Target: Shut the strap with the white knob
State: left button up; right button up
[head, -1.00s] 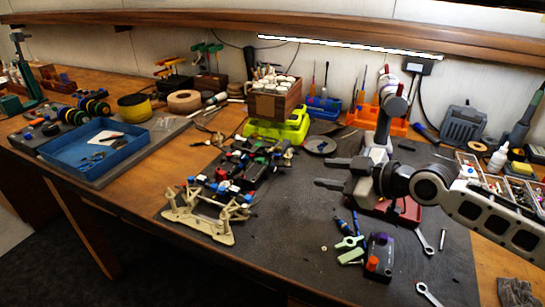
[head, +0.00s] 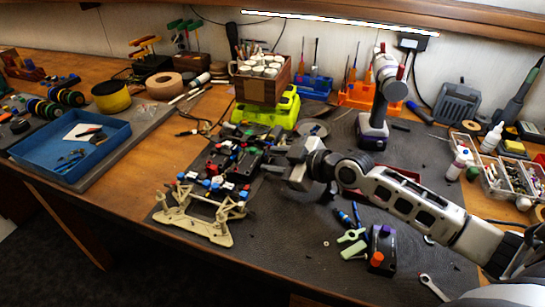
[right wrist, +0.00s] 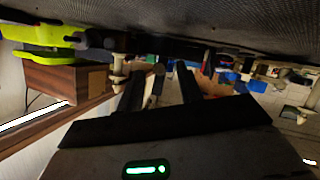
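The RC car (head: 228,168) sits on the dark mat, with dark chassis, blue, red and white small parts and a cream frame (head: 195,222) at its near end. I cannot pick out the strap or its white knob for sure. My right gripper (head: 272,171) is low at the car's right side, its fingers pointing left towards it. In the right wrist view its two dark fingers (right wrist: 160,88) stand apart, with a pale part of the car seen between or beyond them; contact cannot be told. A cream post (right wrist: 118,70) shows left of the fingers. My left gripper is not in view.
A wooden box (head: 262,84) on a lime-green stand is behind the car. A cordless drill (head: 373,128) stands behind my right arm. A dark box with an orange knob (head: 381,250) and pale green pieces lie in front. A blue tray (head: 75,148) is at left.

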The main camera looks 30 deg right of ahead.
grip_shut()
